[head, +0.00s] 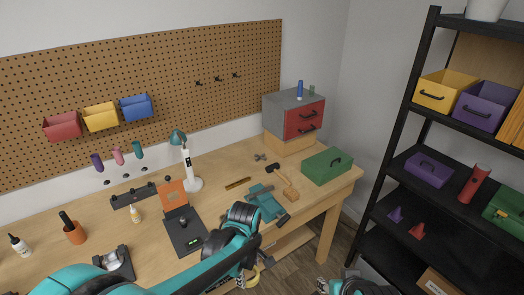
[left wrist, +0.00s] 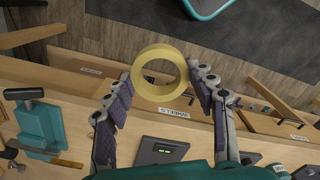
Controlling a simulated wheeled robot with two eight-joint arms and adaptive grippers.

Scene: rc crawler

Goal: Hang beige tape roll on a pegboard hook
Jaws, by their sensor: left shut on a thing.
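The beige tape roll (left wrist: 158,53) shows as a pale yellow ring in the left wrist view. My left gripper (left wrist: 161,80) is shut on it, with one finger at each side of the ring. In the head view my left gripper (head: 248,272) is low in the middle, in front of the bench's front edge, and my own arm partly hides it. The pegboard (head: 160,80) is on the back wall, with several dark hooks (head: 216,79) at its right part. They look empty.
A drawer cabinet (head: 293,114) stands below and right of the hooks. A black shelf (head: 400,125) stands right.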

